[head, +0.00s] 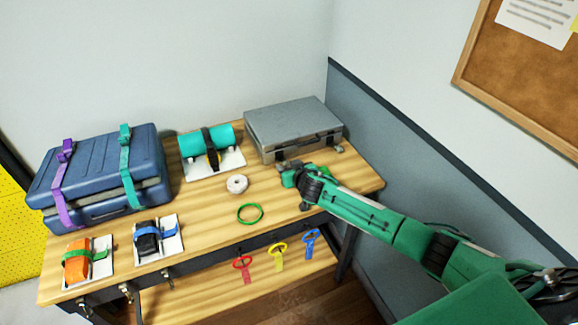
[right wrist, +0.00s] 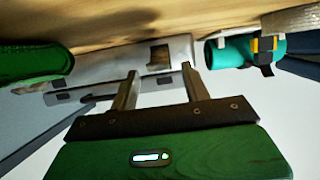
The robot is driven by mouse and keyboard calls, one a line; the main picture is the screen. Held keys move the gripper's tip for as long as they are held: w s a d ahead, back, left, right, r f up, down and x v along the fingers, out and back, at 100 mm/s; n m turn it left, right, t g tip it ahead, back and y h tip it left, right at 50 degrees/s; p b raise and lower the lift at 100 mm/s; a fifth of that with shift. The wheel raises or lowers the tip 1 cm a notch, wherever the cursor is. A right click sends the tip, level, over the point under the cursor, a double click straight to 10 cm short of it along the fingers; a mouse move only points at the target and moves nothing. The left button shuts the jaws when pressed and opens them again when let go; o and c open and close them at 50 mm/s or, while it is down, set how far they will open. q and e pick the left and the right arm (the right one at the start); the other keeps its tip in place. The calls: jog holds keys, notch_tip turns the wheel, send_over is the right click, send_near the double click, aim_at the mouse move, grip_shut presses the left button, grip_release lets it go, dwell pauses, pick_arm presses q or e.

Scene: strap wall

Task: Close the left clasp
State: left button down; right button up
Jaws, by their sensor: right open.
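A grey case (head: 290,125) lies with its lid down at the back right of the table. My right gripper (head: 285,168) is in front of the left part of the case's front face, open, and hides most of the left clasp in the head view. In the right wrist view, which is upside down, the left clasp (right wrist: 160,53) shows as a grey plate with a square hole. It seems to hang out from the case, ahead of the open fingers (right wrist: 158,78), with nothing gripped. The right clasp (head: 338,149) also seems to stick out from the case. My left gripper is not in view.
Left of the case is a teal roll (head: 205,140) on a white stand. A white tape roll (head: 237,184) and green ring (head: 250,213) lie on the table (head: 200,230). A strapped blue suitcase (head: 95,175) stands at left. Coloured tags (head: 279,256) hang at the front edge.

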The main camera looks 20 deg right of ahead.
jog(key=shift+w+f, duration=0.1)
grip_shut()
dwell(0.3)
